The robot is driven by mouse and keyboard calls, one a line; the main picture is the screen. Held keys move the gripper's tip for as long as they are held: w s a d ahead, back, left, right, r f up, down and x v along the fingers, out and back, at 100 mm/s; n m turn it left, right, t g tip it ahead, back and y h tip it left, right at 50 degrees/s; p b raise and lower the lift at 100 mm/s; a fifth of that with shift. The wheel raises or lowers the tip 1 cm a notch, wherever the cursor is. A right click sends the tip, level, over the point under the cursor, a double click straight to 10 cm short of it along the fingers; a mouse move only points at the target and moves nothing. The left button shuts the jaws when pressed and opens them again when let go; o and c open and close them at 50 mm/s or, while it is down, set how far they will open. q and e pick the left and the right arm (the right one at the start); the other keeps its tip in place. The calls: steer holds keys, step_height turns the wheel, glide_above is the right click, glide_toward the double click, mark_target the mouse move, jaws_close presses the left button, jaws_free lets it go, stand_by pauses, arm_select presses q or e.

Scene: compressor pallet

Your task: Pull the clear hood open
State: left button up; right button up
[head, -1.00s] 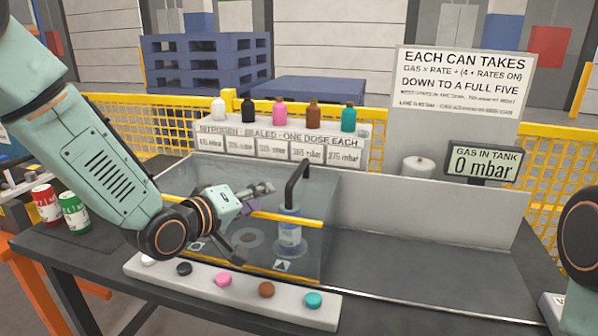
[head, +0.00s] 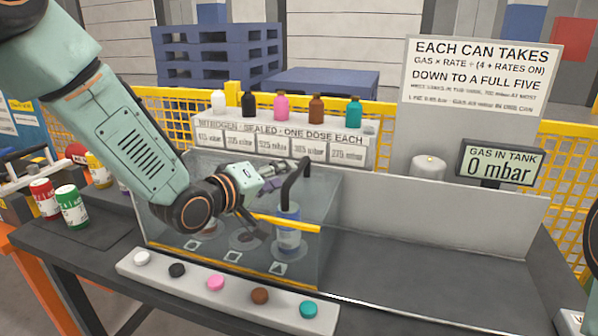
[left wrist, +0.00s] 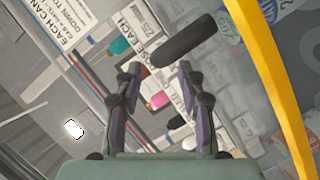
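The clear hood (head: 316,228) is a see-through box with yellow strips along its edges, standing on the dark bench. Its black bent handle (head: 291,182) rises at the right part of the hood. A blue and white can (head: 288,238) shows through the clear wall. My left gripper (head: 277,191) is open and empty, just left of the handle. In the left wrist view, the open fingers (left wrist: 158,67) point at the dark handle bar (left wrist: 186,41), which lies beyond their tips; contact cannot be told. My right gripper is not in view.
A pale strip with several coloured buttons (head: 216,283) lies in front of the hood. A rack of coloured bottles (head: 281,137) stands behind it. A red can (head: 44,198) and a green can (head: 71,206) stand at left. The bench (head: 420,270) right of the hood is clear.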

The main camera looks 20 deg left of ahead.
mark_target(296, 172)
arm_select(q)
steer(key=shift+w+f, duration=0.2)
steer(key=shift+w, duration=0.3)
steer(key=x, duration=0.5)
steer(key=shift+d+b, duration=0.3)
steer(key=shift+b, duration=0.05)
steer(key=shift+s+a+r, duration=0.15)
steer(key=shift+s+a, duration=0.05)
steer(key=shift+a, duration=0.05)
steer(key=shift+w+d, duration=0.25)
steer(key=shift+d, duration=0.1)
steer(key=shift+c, duration=1.8)
steer(key=shift+s+a, duration=0.1)
steer(key=shift+a, duration=0.1)
steer(key=c, duration=0.3)
jaws_close()
